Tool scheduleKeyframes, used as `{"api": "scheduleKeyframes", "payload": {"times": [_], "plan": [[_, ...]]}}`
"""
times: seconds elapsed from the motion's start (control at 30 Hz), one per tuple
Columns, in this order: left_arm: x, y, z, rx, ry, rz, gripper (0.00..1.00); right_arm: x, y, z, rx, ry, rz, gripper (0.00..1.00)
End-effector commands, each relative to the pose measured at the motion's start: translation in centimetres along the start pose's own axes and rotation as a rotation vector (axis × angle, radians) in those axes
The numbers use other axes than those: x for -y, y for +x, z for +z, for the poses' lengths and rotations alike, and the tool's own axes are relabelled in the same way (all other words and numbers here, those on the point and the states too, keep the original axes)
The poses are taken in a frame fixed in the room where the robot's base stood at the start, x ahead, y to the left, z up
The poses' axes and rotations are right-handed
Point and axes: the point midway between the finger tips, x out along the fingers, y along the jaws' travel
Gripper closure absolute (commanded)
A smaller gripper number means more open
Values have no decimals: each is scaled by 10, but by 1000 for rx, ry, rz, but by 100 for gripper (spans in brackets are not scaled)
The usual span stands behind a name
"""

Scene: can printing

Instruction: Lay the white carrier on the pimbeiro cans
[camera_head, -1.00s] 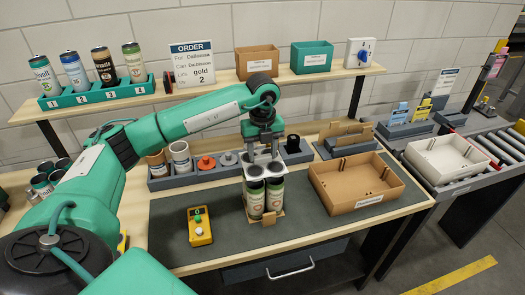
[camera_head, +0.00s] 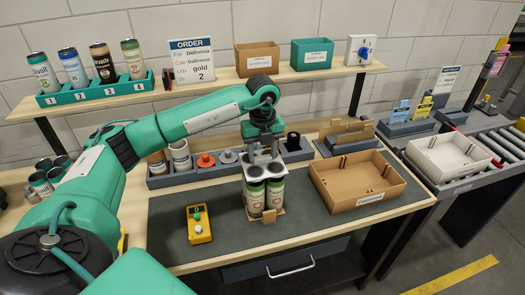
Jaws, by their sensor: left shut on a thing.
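My left gripper (camera_head: 263,145) is above the dark mat, pointing down, shut on the white carrier (camera_head: 262,168). The carrier lies level at the tops of the green-and-white pimbeiro cans (camera_head: 274,194), and dark can tops show through its holes. I cannot tell whether it rests fully on them. The cans stand upright, close together, on a small brown cardboard piece (camera_head: 263,217) on the mat. The cans at the back are hidden by those in front and by the gripper. My right gripper is not in view.
An empty brown tray (camera_head: 358,205) lies right of the cans. A yellow button box (camera_head: 199,225) is at the left on the mat (camera_head: 310,228). A grey rack (camera_head: 215,175) with stamps and cups stands behind. A white tray (camera_head: 448,176) is at the far right by the rollers.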

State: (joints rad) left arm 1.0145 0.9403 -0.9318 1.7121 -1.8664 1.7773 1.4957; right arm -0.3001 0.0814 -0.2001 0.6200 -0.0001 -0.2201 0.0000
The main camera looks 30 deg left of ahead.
Motion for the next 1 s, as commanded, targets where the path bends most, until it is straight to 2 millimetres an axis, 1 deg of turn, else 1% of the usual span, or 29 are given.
{"api": "scheduleKeyframes", "payload": {"times": [0.5, 0.83, 0.87, 0.9, 0.97, 1.0], "plan": [[0, 17, 0, 0, 0, 0, 71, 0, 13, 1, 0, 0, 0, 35], [0, 18, 0, 0, 0, 0, 71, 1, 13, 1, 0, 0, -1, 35], [0, 18, 0, 0, 0, 0, 46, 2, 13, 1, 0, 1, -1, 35], [0, 18, 0, 0, 0, 0, 38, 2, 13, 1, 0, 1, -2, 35], [0, 18, 0, 0, 0, 0, 27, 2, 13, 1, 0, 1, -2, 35], [0, 18, 0, 0, 0, 0, 25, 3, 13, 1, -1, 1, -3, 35]]}}
